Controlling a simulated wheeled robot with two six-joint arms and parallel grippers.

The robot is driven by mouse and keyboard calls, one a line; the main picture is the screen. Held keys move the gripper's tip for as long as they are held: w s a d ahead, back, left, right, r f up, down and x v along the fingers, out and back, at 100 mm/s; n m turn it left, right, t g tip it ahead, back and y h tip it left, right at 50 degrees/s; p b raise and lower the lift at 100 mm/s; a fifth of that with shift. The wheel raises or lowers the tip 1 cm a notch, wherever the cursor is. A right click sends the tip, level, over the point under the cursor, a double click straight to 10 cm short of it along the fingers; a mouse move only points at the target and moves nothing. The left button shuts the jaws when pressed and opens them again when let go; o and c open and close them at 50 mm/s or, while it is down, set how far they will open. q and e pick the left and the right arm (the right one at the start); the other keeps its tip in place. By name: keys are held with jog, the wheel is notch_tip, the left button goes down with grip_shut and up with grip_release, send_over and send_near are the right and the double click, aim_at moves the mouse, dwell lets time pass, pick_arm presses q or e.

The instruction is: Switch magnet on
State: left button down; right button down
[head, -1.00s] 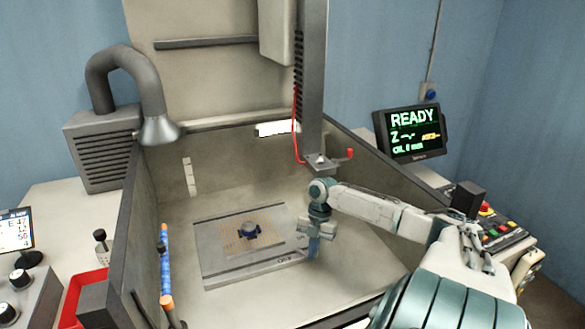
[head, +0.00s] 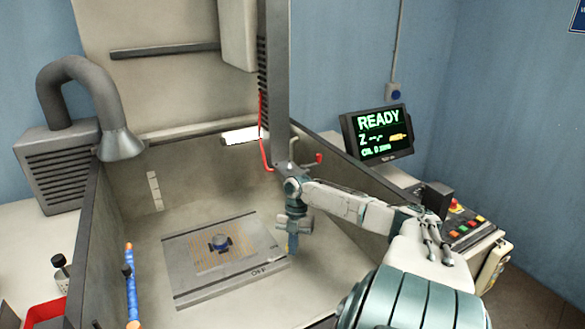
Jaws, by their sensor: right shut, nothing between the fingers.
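A flat grey metal plate (head: 190,283), seemingly the magnet chuck, lies on the tank floor with dark lettering on its front edge near the right corner; the lettering is too small to read surely. A small dark blue part (head: 220,243) sits on its gridded middle. My right gripper (head: 291,251) points down just beyond the plate's right end, shut and empty. Whether it touches the plate I cannot tell. No switch or lever shows clearly on the plate; its right end is partly hidden by my gripper. My left gripper is not in view.
Tank walls (head: 95,230) surround the plate. A vertical grey column with a head (head: 285,165) and red cable hangs close above my right wrist. A screen (head: 378,133) reads READY. A button panel (head: 470,230) stands right. A blue tube (head: 131,285) stands left.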

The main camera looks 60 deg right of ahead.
jog(key=shift+w+d+r, duration=0.1)
jog(key=shift+w+d, duration=0.05)
jog(key=shift+w, duration=0.05)
jog(key=shift+d, duration=0.1)
jog(key=shift+r, duration=0.2)
dwell(0.4)
jog(key=shift+r+p, duration=0.3)
jog(key=shift+p, duration=0.15)
jog(key=s+a+r+p, duration=0.2)
jog(key=s+a+p, duration=0.2)
jog(key=a, duration=0.3)
jog(key=s+a+r+p, duration=0.2)
jog(key=s+a+p, duration=0.2)
jog(key=a+p, duration=0.1)
jog(key=shift+s+a+p, duration=0.3)
jog(key=shift+a+p, duration=0.05)
jog(key=shift+a, duration=0.55)
jog(key=shift+s+f, duration=0.1)
